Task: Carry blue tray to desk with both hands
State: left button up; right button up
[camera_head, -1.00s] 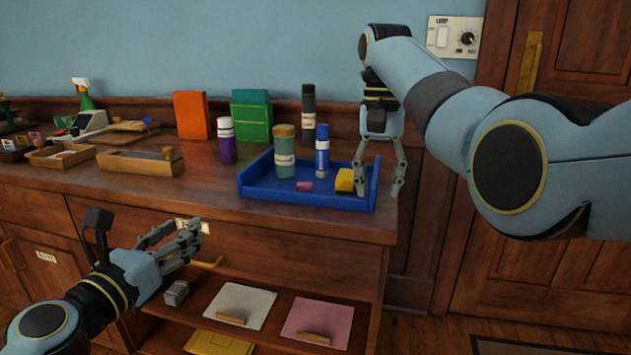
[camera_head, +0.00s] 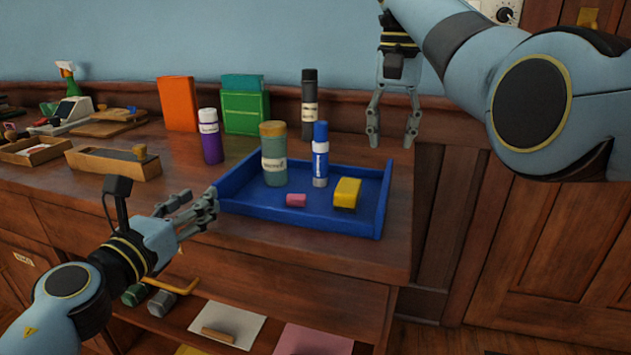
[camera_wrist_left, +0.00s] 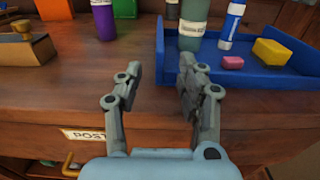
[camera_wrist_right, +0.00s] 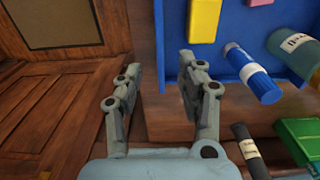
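The blue tray (camera_head: 300,220) rests on top of a wooden cabinet near its right end. It holds a green jar (camera_head: 274,155), a blue-and-white tube (camera_head: 320,155), a pink eraser (camera_head: 296,200) and a yellow block (camera_head: 346,193). My left gripper (camera_head: 199,206) is open at the tray's front left corner; in the left wrist view the tray's left wall (camera_wrist_left: 163,50) lies ahead of its parted fingers. My right gripper (camera_head: 391,141) is open, pointing down, higher than the tray near its back right corner. Both are empty. No desk is clearly identifiable.
A purple bottle (camera_head: 210,136), black bottle (camera_head: 309,104), orange box (camera_head: 178,104) and green box (camera_head: 244,106) stand behind or left of the tray. Below is an open shelf with papers (camera_head: 228,322).

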aim_at(228, 173)
pick_arm(q)
jog(key=shift+s+r, duration=0.1)
jog(key=shift+s, duration=0.05)
pick_arm(e)
jog(key=shift+s+r, duration=0.1)
jog(key=shift+s, duration=0.05)
